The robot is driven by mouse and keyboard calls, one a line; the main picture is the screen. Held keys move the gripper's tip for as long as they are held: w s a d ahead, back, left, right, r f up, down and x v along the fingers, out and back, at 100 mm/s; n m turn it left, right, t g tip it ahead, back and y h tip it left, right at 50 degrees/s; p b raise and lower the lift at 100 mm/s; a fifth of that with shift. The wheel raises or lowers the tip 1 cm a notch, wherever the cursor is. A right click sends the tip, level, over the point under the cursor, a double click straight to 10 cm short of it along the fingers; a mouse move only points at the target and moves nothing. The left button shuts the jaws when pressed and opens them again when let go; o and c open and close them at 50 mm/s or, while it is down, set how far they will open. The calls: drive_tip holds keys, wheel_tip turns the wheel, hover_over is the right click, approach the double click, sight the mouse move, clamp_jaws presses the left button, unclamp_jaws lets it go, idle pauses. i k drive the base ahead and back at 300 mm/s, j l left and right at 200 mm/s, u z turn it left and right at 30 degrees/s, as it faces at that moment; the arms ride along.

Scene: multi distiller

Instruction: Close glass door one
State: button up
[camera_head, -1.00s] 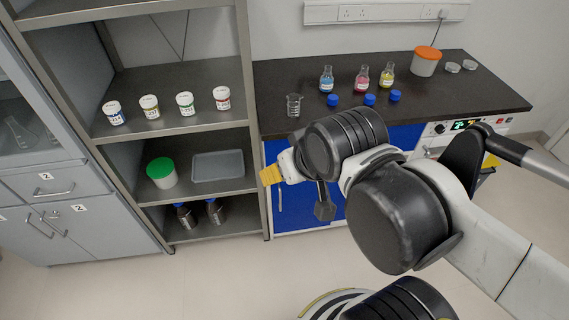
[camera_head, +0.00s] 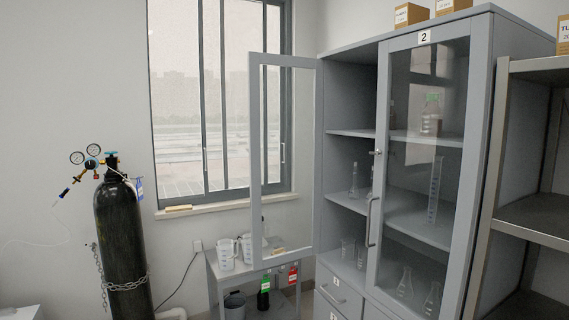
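A grey cabinet stands at the right of the head view, with two glass doors. The left glass door (camera_head: 256,160) is swung wide open to the left, its frame in front of the window; no number label shows on it. The right glass door (camera_head: 478,130), labelled 2, is shut and has a vertical handle (camera_head: 375,222). Through the open left side, shelves (camera_head: 349,202) with glassware are visible. Which door is number one cannot be read from a door label. My gripper is not in this view.
A black gas cylinder (camera_head: 120,240) with gauges stands at the left. A small side table (camera_head: 216,268) with beakers stands behind the open door. A metal rack (camera_head: 540,215) is at the right edge. Boxes (camera_head: 411,14) sit on the cabinet top.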

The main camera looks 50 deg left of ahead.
sight(286, 92)
drive_tip(key=i+j+z, duration=0.1)
drive_tip(key=j, duration=0.95)
drive_tip(key=i+j+z, duration=0.1)
drive_tip(key=j, duration=1)
drive_tip(key=i+j+z, duration=0.1)
drive_tip(key=j, duration=2.05)
drive_tip(key=j+z, duration=0.15)
drive_tip(key=j, duration=2)
drive_tip(key=k+z, duration=0.05)
